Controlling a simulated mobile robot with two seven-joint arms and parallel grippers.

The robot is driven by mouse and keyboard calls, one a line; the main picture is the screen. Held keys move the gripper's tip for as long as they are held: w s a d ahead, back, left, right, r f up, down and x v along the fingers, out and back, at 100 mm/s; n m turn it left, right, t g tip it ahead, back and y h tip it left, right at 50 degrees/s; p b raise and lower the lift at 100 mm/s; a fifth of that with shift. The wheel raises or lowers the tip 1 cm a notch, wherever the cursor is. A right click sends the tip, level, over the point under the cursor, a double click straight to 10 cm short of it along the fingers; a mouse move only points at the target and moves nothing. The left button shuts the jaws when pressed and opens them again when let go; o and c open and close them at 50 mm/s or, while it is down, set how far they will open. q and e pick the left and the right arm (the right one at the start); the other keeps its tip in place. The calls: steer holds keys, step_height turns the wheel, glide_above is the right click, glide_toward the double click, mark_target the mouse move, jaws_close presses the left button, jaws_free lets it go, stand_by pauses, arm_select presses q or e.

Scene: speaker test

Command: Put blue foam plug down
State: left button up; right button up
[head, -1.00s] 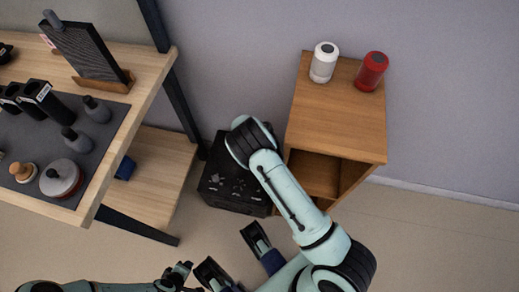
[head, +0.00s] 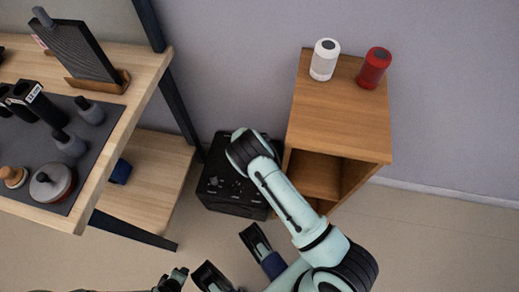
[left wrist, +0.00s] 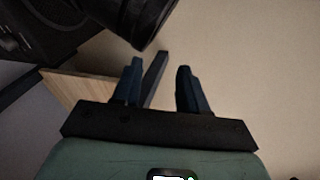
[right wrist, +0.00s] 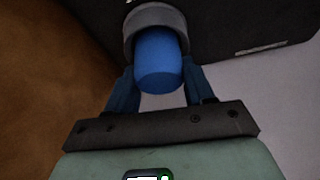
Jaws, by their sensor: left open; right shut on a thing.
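The blue foam plug (right wrist: 158,62) shows in the right wrist view between the fingers of my right gripper (right wrist: 157,80), which is shut on it. Its far end is at a grey ring (right wrist: 150,18) on a black surface. I cannot tell how deep it sits in the ring. The black speaker (head: 228,195) stands on the floor between the bench and the wooden cabinet, partly behind my right arm. The right gripper and plug are hidden in the head view. My left gripper (left wrist: 158,85) is open and empty; it shows at the bottom edge of the head view (head: 176,277).
The wooden cabinet (head: 340,115) carries a white canister (head: 324,60) and a red canister (head: 374,68). At left, a bench (head: 140,75) with a dark mat holds several small items. A small blue thing (head: 121,171) lies on its lower shelf. Floor is clear at right.

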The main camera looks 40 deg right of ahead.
steer(key=shift+f, duration=0.3)
steer(key=o, duration=1)
arm_select(q)
steer(key=shift+s+a+f, duration=0.1)
steer(key=shift+s+f, duration=0.3)
steer(key=shift+s, duration=0.05)
arm_select(e)
steer(key=shift+o, duration=0.2)
steer(key=shift+r, duration=0.1)
steer(key=shift+r, duration=0.15)
steer(key=p+v, duration=0.2)
steer(key=v, duration=0.3)
steer(key=shift+w, duration=0.1)
arm_select(q)
steer(key=s+d+r+g+p, duration=0.1)
steer(key=s+d+r+p, duration=0.1)
steer(key=r, duration=0.3)
steer(key=shift+s+d+r+h, duration=0.3)
steer(key=shift+s+d+h, duration=0.1)
steer(key=shift+d, duration=0.15)
arm_select(e)
steer(key=v, duration=0.7)
